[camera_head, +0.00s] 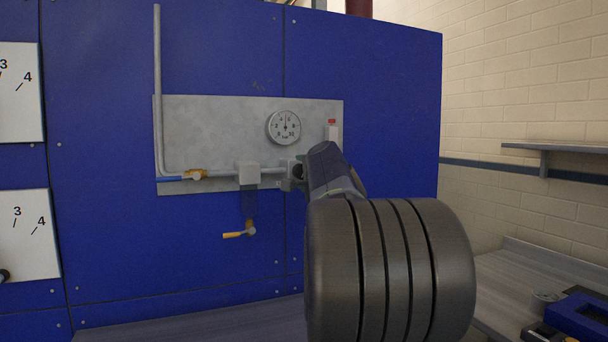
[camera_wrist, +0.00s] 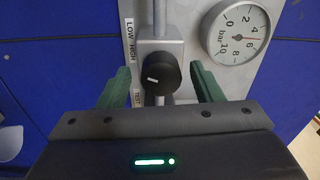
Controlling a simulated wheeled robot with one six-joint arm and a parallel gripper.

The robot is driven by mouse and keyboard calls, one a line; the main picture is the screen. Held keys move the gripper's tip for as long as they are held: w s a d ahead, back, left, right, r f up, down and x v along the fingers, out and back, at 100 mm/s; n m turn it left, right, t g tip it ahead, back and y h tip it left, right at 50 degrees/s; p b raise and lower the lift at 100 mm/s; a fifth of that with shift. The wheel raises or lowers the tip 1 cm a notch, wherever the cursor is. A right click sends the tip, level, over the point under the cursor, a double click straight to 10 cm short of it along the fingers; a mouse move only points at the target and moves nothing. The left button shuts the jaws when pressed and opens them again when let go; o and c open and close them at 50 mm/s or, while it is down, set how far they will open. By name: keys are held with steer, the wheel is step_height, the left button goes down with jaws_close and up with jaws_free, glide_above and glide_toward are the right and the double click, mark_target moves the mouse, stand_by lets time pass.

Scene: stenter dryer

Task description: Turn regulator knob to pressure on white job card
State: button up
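The regulator knob (camera_wrist: 160,75) is black and round with a short white mark, seen in the wrist view in front of a grey regulator body. My gripper (camera_wrist: 161,86) is open, with its two green fingers on either side of the knob and gaps visible between them and it. The pressure gauge (camera_wrist: 237,32), marked in bar, is up and right of the knob; its needle points near the middle of the scale, about 5 to 6. The gauge also shows in the head view (camera_head: 284,127). There my arm hides most of the knob area.
LOW and HIGH labels (camera_wrist: 130,42) stand left of the knob. White dial panels (camera_head: 20,235) are at the far left. A bench (camera_head: 510,285) with tools is at right.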

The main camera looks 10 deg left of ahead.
steer(key=b+v, duration=0.2)
steer(key=v, duration=1.1)
steer(key=shift+s+d, duration=0.25)
steer(key=shift+s, duration=0.1)
steer(key=p+x, duration=0.2)
steer(key=x, duration=1.2)
steer(key=shift+s+d, duration=0.1)
